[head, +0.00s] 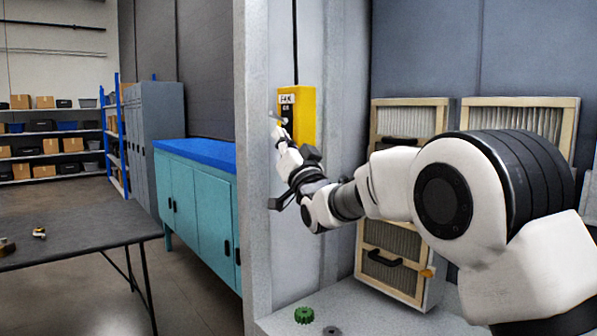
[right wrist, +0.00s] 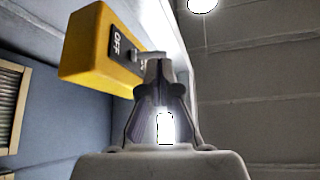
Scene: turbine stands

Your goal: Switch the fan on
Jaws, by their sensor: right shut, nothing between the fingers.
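The yellow fan switch box (head: 305,112) is fixed on the grey wall panel, with a white label reading "FAN" on its front. The right wrist view shows the box (right wrist: 82,50) at upper left, with a dark plate marked "OFF" (right wrist: 118,41) and a small grey lever (right wrist: 146,57) beside it. My right gripper (head: 277,122) is in front of the box's left side. It is shut and empty, and its tips (right wrist: 160,68) overlap the lever end in the right wrist view; I cannot tell whether they touch. My left gripper is not in view.
Wood-framed filter panels (head: 410,118) stand behind my right arm. A green gear (head: 304,315) lies on the grey ledge (head: 350,312) below. A dark table (head: 80,232) with small brass parts stands at left, and teal cabinets (head: 200,205) stand behind it.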

